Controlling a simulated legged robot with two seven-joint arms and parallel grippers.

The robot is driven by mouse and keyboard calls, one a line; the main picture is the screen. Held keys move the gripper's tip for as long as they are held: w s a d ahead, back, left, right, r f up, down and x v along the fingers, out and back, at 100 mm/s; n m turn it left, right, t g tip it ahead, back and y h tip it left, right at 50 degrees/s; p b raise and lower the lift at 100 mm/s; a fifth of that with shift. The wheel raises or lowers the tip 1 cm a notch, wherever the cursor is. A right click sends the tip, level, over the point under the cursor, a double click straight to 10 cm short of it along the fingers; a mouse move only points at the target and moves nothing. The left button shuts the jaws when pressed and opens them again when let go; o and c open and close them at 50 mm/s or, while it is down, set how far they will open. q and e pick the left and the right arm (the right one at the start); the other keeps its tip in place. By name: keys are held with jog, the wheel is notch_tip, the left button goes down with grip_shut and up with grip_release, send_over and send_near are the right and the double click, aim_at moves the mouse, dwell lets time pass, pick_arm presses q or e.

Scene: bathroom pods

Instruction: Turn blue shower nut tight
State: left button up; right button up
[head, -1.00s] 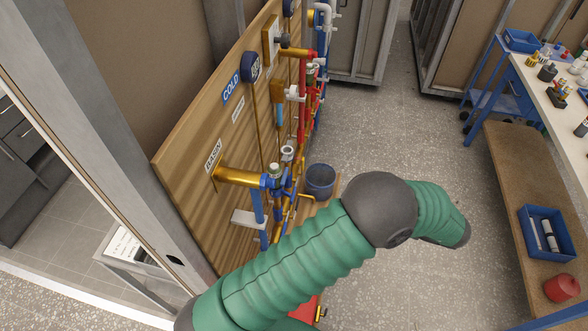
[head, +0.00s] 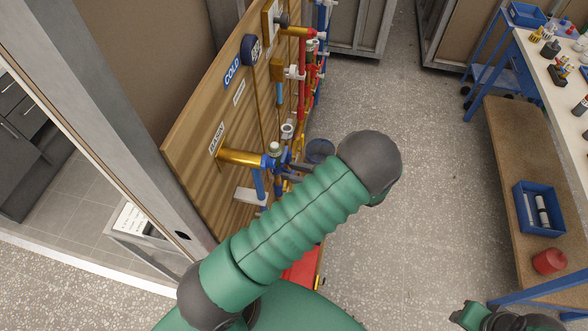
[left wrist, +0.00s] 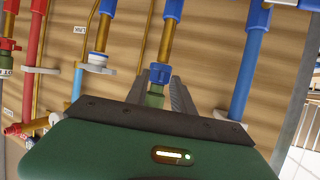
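In the left wrist view a blue nut (left wrist: 160,73) sits on a vertical brass-coloured pipe (left wrist: 167,40), with a greenish fitting (left wrist: 154,97) below it. My left gripper (left wrist: 160,88) points at it, its two grey fingers apart on either side of the nut and fitting. A gap shows on the right side; contact on the left cannot be made out. In the head view my left gripper (head: 294,171) reaches the pipework on the wooden board, partly hidden by my green arm. Part of my right arm (head: 505,318) shows at the bottom right; its fingers are not clear.
The wooden board (head: 190,165) carries blue, red and brass-coloured pipes with "COLD" and "BASIN" labels. A bench with a blue tray (head: 540,208) and a red container (head: 549,262) is at the right. The floor between is clear.

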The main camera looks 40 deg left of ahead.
pick_arm(q)
grip_shut()
